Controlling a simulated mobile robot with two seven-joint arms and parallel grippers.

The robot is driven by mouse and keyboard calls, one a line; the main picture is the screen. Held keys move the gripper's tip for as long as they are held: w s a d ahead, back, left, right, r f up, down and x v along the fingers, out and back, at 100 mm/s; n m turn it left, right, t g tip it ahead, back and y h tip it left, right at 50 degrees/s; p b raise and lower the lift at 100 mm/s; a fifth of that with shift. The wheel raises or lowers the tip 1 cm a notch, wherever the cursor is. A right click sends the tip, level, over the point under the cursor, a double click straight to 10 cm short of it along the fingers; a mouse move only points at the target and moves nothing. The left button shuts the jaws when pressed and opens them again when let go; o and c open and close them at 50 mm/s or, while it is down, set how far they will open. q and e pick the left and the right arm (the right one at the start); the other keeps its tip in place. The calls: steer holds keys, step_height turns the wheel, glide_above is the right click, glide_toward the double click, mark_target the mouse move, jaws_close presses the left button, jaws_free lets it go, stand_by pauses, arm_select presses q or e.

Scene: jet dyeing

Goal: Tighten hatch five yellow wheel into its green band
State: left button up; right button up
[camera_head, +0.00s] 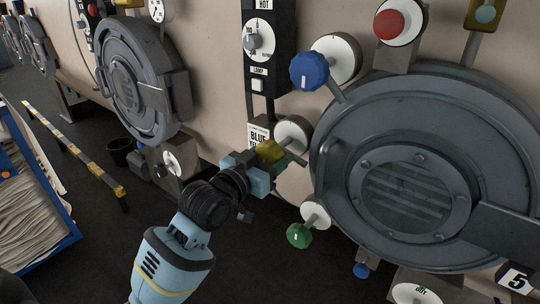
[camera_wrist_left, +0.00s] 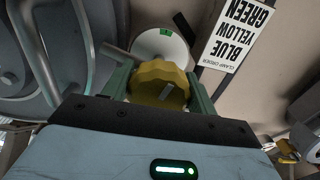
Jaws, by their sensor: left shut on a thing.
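The yellow wheel (camera_head: 270,152) sits on a white dial beside the left rim of hatch five (camera_head: 420,180). In the left wrist view the yellow wheel (camera_wrist_left: 158,84) stands between my green fingers, with a grey mark on its face. The white dial (camera_wrist_left: 160,46) behind it carries a green band (camera_wrist_left: 165,31) at its edge in that view. My left gripper (camera_head: 266,160) is shut on the yellow wheel. The dial's pointer position against the band is hard to tell. My right gripper is not in view.
A blue wheel (camera_head: 309,71) is above and a green wheel (camera_head: 299,235) below. A red knob (camera_head: 389,24) is above the hatch. A label (camera_wrist_left: 235,35) reads blue, yellow, green.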

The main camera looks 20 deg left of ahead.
arm_select(q)
steer(key=shift+n, duration=1.2)
steer(key=o, duration=1)
steer(key=shift+s, duration=0.1)
steer(key=shift+v, duration=3.85)
